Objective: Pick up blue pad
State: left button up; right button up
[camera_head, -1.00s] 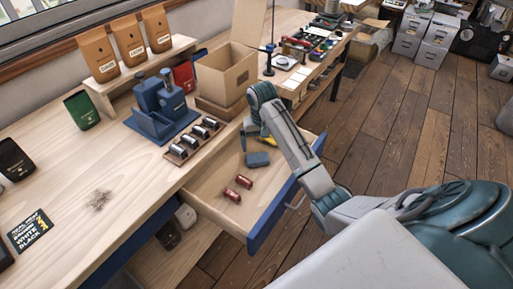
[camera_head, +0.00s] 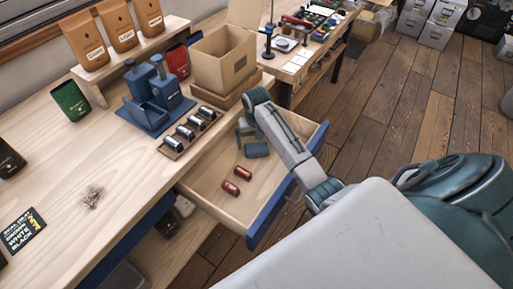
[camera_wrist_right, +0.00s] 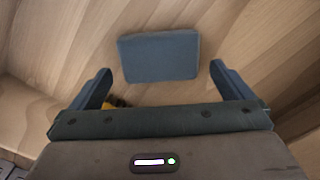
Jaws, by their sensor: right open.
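The blue pad (camera_head: 257,150) lies flat in the open drawer (camera_head: 213,188). In the right wrist view the pad (camera_wrist_right: 160,56) is a grey-blue rounded block on the wooden drawer bottom, just beyond my right gripper. My right gripper (camera_wrist_right: 163,82) is open and empty, one finger to each side of the picture and the pad ahead between their lines. In the head view my right gripper (camera_head: 246,130) reaches down into the drawer close by the pad, partly hidden by its arm. My left gripper is out of view.
Two red cylinders (camera_head: 237,180) lie in the drawer nearer its front. A yellow item (camera_wrist_right: 117,102) shows partly behind the gripper. The drawer's blue front (camera_head: 272,214) and side walls bound the space. A rack of small jars (camera_head: 189,133) and a cardboard box (camera_head: 224,62) stand on the bench.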

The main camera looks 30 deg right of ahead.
aim_at(256, 145)
jog(key=shift+f, duration=0.9)
jog(key=c, duration=1)
notch_tip(256, 145, up, 10)
jog(key=b, duration=0.1)
jog(key=o, duration=0.4)
jog(key=shift+c, duration=1.1)
jog(key=shift+r, duration=0.1)
